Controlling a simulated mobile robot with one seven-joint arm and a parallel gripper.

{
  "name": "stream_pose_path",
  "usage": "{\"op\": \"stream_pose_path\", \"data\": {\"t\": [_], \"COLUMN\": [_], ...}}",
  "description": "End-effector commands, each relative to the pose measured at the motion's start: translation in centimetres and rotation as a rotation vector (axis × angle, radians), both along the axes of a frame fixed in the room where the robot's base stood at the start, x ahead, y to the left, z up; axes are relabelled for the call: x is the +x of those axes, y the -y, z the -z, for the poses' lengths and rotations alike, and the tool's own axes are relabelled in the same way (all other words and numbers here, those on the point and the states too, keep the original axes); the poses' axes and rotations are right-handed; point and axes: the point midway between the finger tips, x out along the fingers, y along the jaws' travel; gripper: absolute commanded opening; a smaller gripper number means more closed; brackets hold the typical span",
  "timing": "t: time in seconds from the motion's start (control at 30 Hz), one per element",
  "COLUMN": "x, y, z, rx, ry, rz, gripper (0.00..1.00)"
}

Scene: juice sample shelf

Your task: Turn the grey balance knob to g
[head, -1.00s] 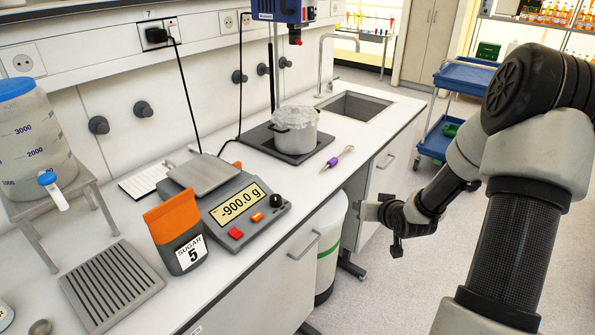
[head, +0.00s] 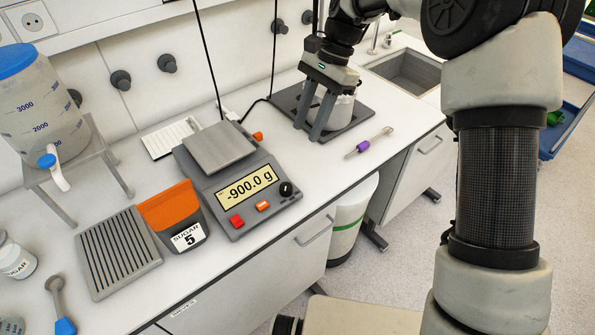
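The balance (head: 228,178) stands on the bench left of centre. Its display (head: 250,185) reads -900.0 g. Its round knob (head: 286,189) sits at the right of the front panel; it looks nearly black, with a small pale mark. A red button (head: 236,221) and an orange button (head: 262,206) are left of the knob. My gripper (head: 310,128) points down in front of the lidded pot (head: 343,110), well behind and right of the knob. Its two fingers are apart with nothing visibly held between them. Whether they touch the pot cannot be told.
The pot stands on a dark plate (head: 365,112). A purple-handled tool (head: 366,143) lies near the bench edge. Bench space before the knob is clear.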

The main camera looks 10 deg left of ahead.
Motion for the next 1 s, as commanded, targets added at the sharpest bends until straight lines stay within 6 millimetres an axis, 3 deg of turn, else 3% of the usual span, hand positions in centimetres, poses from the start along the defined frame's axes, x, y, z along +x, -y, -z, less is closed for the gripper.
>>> {"op": "stream_pose_path", "data": {"t": [0.6,0.8,1.0], "x": [-3.8,-4.6,-4.9], "y": [-2.9,-3.7,-4.0], "z": [11.7,14.5,15.6], "rx": [-0.002,-0.002,-0.002], "ry": [-0.004,-0.001,0.001], "rz": [-0.002,-0.002,-0.001], "gripper": [0.34,0.34,0.34]}}
